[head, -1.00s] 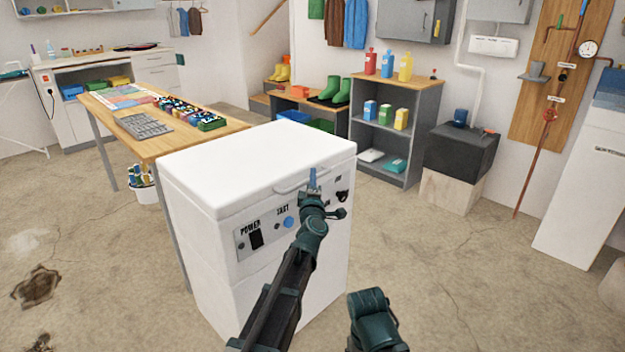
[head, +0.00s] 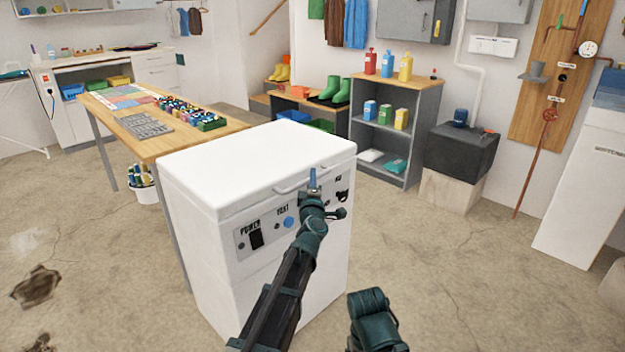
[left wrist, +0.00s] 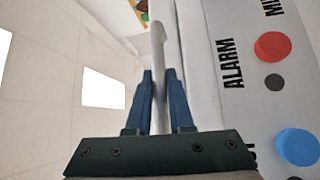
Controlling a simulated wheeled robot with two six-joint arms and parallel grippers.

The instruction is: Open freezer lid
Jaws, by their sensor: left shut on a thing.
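The white chest freezer (head: 270,270) stands in front of me. Its white lid (head: 250,165) lies flat and closed on the body. A thin bar handle (head: 288,189) runs along the lid's front edge. My left gripper (head: 313,178) is at the right part of this handle. In the left wrist view, the blue fingers of my left gripper (left wrist: 157,80) are on both sides of the pale handle (left wrist: 158,45) and shut on it. Part of my right arm shows at the bottom of the head view, but its fingers are not seen.
A control panel (head: 262,232) with a power switch and buttons is on the freezer front, just below the handle. A wooden workbench (head: 160,147) stands close behind and left of the freezer. A grey shelf (head: 408,130) is behind. The floor right of the freezer is free.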

